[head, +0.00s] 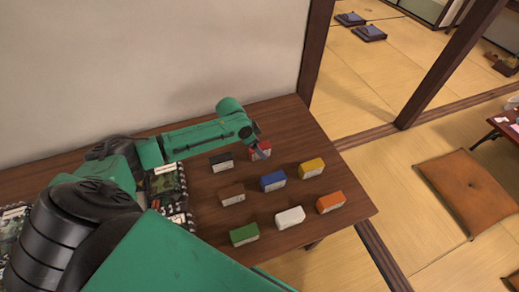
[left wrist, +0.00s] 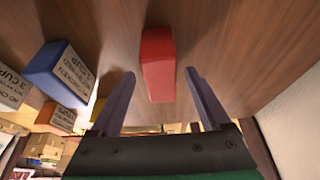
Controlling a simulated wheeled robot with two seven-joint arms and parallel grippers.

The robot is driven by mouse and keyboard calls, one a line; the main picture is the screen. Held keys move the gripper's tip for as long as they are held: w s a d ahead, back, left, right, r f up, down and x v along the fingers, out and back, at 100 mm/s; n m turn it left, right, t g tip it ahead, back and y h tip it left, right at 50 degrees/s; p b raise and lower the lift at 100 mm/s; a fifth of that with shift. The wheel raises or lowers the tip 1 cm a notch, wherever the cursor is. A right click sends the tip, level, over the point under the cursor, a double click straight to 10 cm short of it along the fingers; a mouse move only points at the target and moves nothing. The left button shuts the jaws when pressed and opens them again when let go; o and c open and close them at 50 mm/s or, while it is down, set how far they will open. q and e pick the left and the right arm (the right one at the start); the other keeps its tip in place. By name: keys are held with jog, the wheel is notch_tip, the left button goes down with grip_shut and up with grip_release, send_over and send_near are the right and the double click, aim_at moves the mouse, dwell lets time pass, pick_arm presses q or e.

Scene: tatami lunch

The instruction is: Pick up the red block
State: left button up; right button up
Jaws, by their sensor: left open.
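The red block (head: 265,146) stands on the wooden table near its back edge in the head view, partly hidden by my left gripper (head: 259,147). In the left wrist view the red block (left wrist: 158,64) is in the upper middle, with its near end between the two fingers. My left gripper (left wrist: 157,82) is open, one finger to each side of the block with gaps showing. The fingers do not appear to touch it. My right gripper is not seen.
On the table (head: 268,217) are a black block (head: 221,162), yellow block (head: 312,168), blue block (head: 273,181), brown block (head: 231,194), white block (head: 290,217), orange block (head: 330,203) and green block (head: 244,235). Patterned boxes (head: 166,182) stand left. A wall runs behind.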

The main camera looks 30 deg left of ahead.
pick_arm(q)
jog(key=shift+w+d+f, duration=0.15)
jog(key=shift+w+f, duration=0.05)
jog(key=shift+f, duration=0.3)
grip_shut()
jog(key=shift+r, duration=0.1)
